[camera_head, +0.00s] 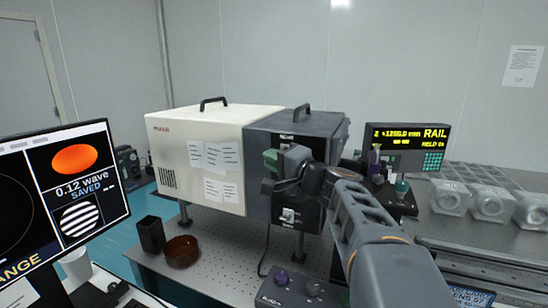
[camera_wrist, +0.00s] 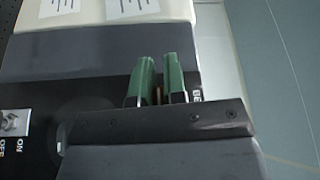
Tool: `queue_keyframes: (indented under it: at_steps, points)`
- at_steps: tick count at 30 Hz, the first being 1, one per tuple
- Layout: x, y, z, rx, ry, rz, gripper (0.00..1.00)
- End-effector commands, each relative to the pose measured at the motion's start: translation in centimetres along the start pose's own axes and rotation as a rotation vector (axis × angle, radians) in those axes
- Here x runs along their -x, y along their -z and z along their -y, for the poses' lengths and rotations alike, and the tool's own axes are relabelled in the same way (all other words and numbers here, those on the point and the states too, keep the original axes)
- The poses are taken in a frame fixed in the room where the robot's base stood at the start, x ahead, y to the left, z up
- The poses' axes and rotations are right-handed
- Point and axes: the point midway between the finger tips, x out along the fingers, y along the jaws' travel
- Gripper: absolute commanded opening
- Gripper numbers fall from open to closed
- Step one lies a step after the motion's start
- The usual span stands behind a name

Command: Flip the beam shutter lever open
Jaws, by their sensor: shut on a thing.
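My gripper (camera_head: 271,160) is at the upper part of the dark grey face (camera_head: 258,195) of a large box. In the wrist view its two green fingers (camera_wrist: 160,80) stand close together, shut on a thin reddish-brown piece, the shutter lever (camera_wrist: 158,96). Only a sliver of the lever shows between the fingers; its position, open or closed, cannot be told. A partly covered label starting with "BE" (camera_wrist: 196,95) is beside the fingers. In the head view the gripper and wrist hide the lever.
An ON/OFF toggle switch (camera_head: 289,215) is lower on the same face. The cream housing (camera_head: 195,150) bears paper notes. A brown bowl (camera_head: 182,251) and black cup (camera_head: 150,235) stand at left on the perforated table. A knob box (camera_head: 300,288) stands in front; a rail display (camera_head: 408,146) is at right.

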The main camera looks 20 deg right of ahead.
Motion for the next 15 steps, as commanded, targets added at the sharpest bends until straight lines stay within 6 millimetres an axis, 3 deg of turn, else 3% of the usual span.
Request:
queue_keyframes:
  at_steps: [15]
  points:
    - [-0.2,0.4,1.9,-0.431,-0.181,0.000,0.00]
